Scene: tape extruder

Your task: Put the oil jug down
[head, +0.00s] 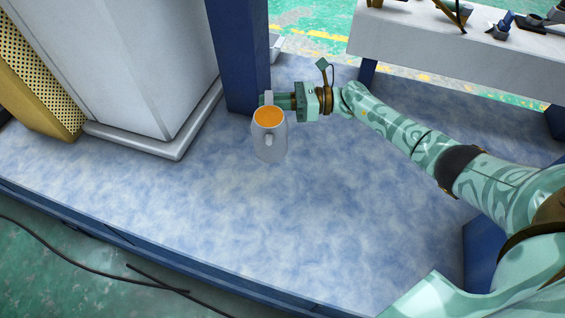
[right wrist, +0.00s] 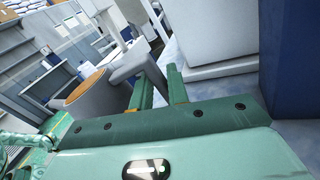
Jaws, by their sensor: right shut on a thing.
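The oil jug (head: 272,142) is grey with a spout and orange oil (head: 269,117) at its top. In the head view it is upright, over the blue mottled platform (head: 230,215). I cannot tell whether its base touches the surface. My right gripper (head: 272,100) is shut on the jug's handle on the far side. In the right wrist view the jug (right wrist: 98,102) is beside the green fingers (right wrist: 158,88), and its handle (right wrist: 130,62) reaches toward them. My left gripper is not in view.
A dark blue post (head: 240,55) stands just behind the jug. A large grey cabinet (head: 125,60) is to the left. A grey table (head: 450,55) with tools is at the back right. The platform's front and middle are clear.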

